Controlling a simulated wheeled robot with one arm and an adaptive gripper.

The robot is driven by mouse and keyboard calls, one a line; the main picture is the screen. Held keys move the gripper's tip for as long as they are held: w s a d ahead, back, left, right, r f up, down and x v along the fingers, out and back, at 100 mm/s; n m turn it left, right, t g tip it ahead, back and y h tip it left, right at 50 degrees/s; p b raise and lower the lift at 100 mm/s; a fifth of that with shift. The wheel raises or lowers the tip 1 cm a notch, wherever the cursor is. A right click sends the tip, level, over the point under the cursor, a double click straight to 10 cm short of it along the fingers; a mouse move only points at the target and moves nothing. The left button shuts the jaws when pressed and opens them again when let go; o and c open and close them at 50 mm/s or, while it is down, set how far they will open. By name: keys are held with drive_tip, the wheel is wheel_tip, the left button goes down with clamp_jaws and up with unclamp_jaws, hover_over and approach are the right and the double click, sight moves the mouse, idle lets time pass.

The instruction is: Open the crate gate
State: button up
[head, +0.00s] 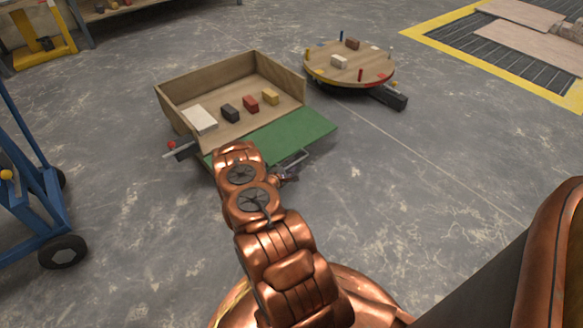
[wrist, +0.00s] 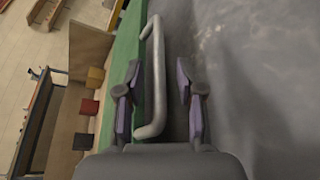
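The wooden crate (head: 190,88) stands on the floor with its green gate (head: 290,130) at the near side. The gate slopes outward from the crate's front; I cannot tell its exact angle. It shows as a narrow green strip (wrist: 124,45) in the wrist view. A grey bar handle (head: 293,159) sits on the gate's outer side. In the wrist view the handle (wrist: 158,85) runs between the two fingers of my gripper (wrist: 160,105). The fingers are apart, with a visible gap on the right. In the head view my gripper (head: 286,178) is partly hidden by my arm.
Inside the crate are a white slab (head: 201,120), a black block (head: 230,113), a red block (head: 251,104) and a yellow block (head: 270,97). A round turntable (head: 325,72) with pegs stands behind right. A blue cart (head: 30,190) is at left.

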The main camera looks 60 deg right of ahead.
drive_tip(key=shift+d, duration=0.25)
clamp_jaws()
idle(0.6)
